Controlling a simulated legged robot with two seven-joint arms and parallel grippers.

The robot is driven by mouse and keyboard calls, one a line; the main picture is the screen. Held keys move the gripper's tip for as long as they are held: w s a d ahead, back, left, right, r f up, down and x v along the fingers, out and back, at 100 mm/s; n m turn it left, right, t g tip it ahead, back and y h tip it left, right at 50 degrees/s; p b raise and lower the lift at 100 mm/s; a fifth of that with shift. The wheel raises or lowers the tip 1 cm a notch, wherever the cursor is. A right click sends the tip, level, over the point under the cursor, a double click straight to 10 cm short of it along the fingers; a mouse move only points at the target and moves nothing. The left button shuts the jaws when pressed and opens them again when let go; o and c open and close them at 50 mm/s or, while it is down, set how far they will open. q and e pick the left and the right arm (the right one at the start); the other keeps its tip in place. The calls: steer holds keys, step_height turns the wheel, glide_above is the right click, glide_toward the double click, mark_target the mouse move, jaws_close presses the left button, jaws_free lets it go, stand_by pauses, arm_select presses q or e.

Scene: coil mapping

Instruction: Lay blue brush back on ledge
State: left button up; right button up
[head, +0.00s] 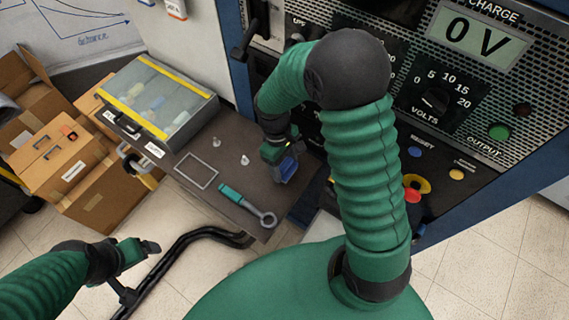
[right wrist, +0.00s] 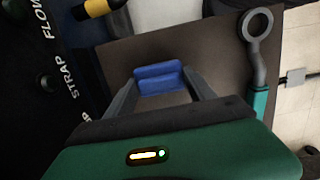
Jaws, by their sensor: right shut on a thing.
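The blue brush (head: 287,169) shows as a small blue block in the head view. My right gripper (head: 279,158) is shut on it. In the right wrist view the blue brush (right wrist: 159,76) sits between the two grey fingers, with the brown ledge behind it. The brown ledge (head: 222,143) runs along the foot of the control panel, and the brush is over its right part. I cannot tell whether the brush touches the ledge. My left gripper (head: 146,248) is at the lower left, away from the ledge; its finger gap is not clear.
On the ledge are a clear-lidded case (head: 160,100), a pale rectangular outline (head: 196,171), small white pegs (head: 245,160) and a teal-handled ring tool (head: 246,204). The control panel (head: 470,120) stands close on the right. Cardboard boxes (head: 60,160) stand left.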

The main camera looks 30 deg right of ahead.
steer(key=shift+w+d, duration=0.1)
steer(key=shift+d, duration=0.05)
steer(key=o, duration=1)
steer(key=shift+o, duration=1.6)
steer(key=shift+r, duration=0.1)
